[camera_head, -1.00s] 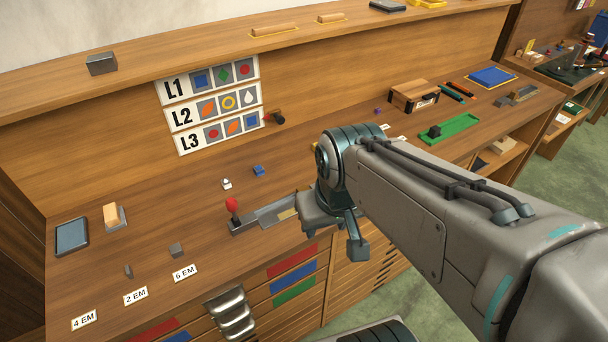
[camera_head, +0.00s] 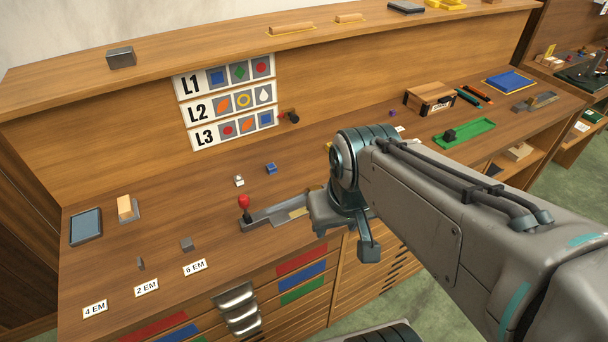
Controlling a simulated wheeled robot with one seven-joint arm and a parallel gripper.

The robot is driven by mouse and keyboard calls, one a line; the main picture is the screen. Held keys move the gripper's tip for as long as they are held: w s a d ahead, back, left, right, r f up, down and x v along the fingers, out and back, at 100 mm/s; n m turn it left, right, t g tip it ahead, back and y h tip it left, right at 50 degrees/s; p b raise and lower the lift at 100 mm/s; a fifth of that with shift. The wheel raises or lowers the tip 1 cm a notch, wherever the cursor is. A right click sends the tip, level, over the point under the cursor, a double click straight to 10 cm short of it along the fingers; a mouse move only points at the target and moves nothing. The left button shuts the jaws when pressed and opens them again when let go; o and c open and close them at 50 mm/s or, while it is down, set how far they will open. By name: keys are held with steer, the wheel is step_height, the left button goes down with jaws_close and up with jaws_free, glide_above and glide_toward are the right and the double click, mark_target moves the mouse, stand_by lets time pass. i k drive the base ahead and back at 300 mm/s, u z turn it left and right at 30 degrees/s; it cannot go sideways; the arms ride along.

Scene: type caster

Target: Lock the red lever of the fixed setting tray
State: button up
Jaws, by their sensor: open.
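The setting tray (camera_head: 268,219) is a grey metal channel on the bench top, near its front edge. Its red lever (camera_head: 244,202) stands upright at the tray's left end, with a round red knob. My gripper (camera_head: 345,238) is over the right end of the tray, to the right of the lever and apart from it. It is open, with nothing seen in it. My wrist and gripper hide the tray's right end.
A small white piece (camera_head: 239,181) and a blue piece (camera_head: 271,169) lie behind the tray. A grey block (camera_head: 187,244) stands to its left. A black knob (camera_head: 290,117) juts from the back panel beside the picture rows. The bench left of the lever is mostly clear.

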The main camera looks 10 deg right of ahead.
mark_target(243, 200)
steer(key=k, duration=1.3)
steer(key=z, duration=0.6)
steer(key=i, duration=1.6)
steer(key=u, duration=0.65)
